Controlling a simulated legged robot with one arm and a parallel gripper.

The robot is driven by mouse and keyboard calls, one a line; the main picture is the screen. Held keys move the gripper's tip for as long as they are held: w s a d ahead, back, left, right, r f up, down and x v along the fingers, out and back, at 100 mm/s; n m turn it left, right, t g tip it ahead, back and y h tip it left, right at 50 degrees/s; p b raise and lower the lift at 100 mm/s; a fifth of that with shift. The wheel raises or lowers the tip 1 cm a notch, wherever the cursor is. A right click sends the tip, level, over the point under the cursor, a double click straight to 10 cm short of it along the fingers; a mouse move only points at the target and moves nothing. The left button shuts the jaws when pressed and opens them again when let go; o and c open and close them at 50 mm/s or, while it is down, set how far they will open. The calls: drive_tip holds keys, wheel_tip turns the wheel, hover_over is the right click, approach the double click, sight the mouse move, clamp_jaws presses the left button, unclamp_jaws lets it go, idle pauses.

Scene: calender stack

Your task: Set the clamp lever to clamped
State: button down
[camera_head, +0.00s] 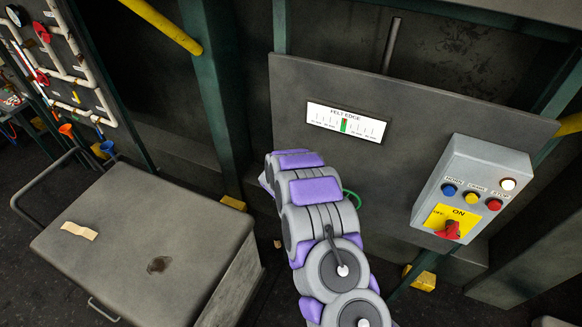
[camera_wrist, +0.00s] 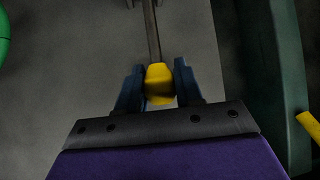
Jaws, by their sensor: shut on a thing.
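The clamp lever shows in the wrist view as a thin metal bar (camera_wrist: 152,38) ending in a yellow grip (camera_wrist: 159,84). My gripper (camera_wrist: 158,70) has its two dark blue fingers on either side of the yellow grip, shut on it. The bar runs up the picture away from the gripper, in front of a grey panel. In the head view my own arm hides the gripper and the lever's grip. No marking for the lever's positions can be read.
The grey panel (camera_head: 290,100) carries a FELT EDGE gauge (camera_head: 345,122) with a green and red mark. A control box (camera_head: 472,190) with buttons and a red switch is at right. A green ring (camera_head: 353,198) shows beside my arm. A grey cart (camera_head: 150,240) stands at left.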

drive_tip(key=shift+w+a+r, duration=0.1)
drive_tip(key=shift+w+r, duration=0.25)
drive_tip(key=shift+r, duration=0.15)
drive_tip(key=c, duration=1.1)
unclamp_jaws()
drive_tip(key=o, duration=0.3)
drive_tip(key=shift+f, duration=0.3)
drive_tip(key=shift+s, duration=0.15)
drive_tip(key=shift+s+r, duration=0.1)
drive_tip(key=shift+s, duration=0.05)
drive_tip(key=b+v, duration=0.1)
drive_tip(key=v, duration=1.5)
drive_tip(key=shift+s+a+r, duration=0.2)
drive_tip(key=shift+s+a, duration=0.05)
drive_tip(key=shift+s, duration=0.1)
drive_tip(key=shift+b, duration=0.35)
